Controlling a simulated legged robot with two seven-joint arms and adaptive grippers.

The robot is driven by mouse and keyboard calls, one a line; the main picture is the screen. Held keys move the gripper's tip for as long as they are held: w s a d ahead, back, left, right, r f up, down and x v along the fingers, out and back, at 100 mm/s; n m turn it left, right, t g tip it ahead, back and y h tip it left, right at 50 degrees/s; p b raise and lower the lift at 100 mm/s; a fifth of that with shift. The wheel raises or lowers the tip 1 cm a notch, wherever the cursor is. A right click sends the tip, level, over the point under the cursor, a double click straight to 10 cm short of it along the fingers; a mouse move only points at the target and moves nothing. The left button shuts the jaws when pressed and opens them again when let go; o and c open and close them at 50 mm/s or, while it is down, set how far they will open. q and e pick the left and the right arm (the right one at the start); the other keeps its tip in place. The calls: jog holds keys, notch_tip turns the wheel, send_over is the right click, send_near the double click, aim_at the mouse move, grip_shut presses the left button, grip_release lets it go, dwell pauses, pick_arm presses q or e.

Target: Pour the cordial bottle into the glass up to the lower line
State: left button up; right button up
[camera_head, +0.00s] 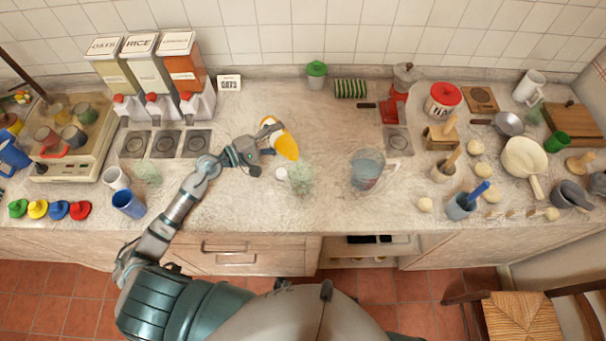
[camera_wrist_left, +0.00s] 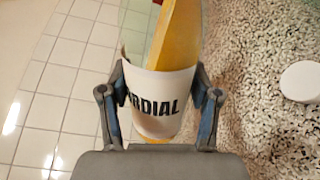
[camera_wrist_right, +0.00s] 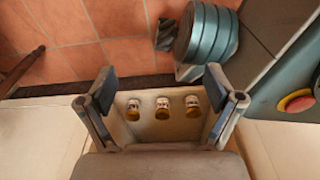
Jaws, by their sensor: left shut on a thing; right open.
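My left gripper (camera_head: 262,143) is shut on the cordial bottle (camera_head: 284,146), yellow-orange with a white label. In the left wrist view my left gripper (camera_wrist_left: 160,95) has one finger on each side of the bottle's label (camera_wrist_left: 155,105), which reads "RDIAL". The glass is clear and stands on the counter; its lines and the liquid level are too small to tell. A white round cap (camera_head: 281,173) lies left of the glass; it also shows in the left wrist view (camera_wrist_left: 301,82). My right gripper (camera_wrist_right: 162,82) is open and empty.
A clear jug (camera_head: 368,168) stands right of the glass. Oats, rice and orange-filled dispensers (camera_head: 148,65) stand at the back left. A blue cup (camera_head: 128,204) is at the front left. The counter (camera_head: 325,125) behind the glass is clear. Small jars (camera_wrist_right: 162,108) show below the right gripper.

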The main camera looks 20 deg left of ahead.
pick_arm(q)
jog(key=shift+a, duration=0.35)
jog(key=shift+r+b, duration=0.1)
jog(key=shift+b, duration=0.2)
jog(key=shift+d+r+m+b, duration=0.1)
jog(key=shift+d+m+b, duration=0.3)
jog(key=shift+d, duration=0.1)
jog(key=shift+a, duration=0.55)
pick_arm(e)
jog(key=w, duration=0.1)
jog(key=w+a+r, duration=0.1)
jog(key=w+r, duration=0.1)
jog(key=w, duration=0.1)
jog(key=shift+a+r, duration=0.1)
jog(key=shift+a, duration=0.05)
pick_arm(q)
jog(key=shift+d+r, duration=0.1)
jog(key=shift+d, duration=0.3)
pick_arm(e)
jog(key=shift+w+r, duration=0.15)
jog(key=shift+w, duration=0.1)
jog(key=shift+d, duration=0.2)
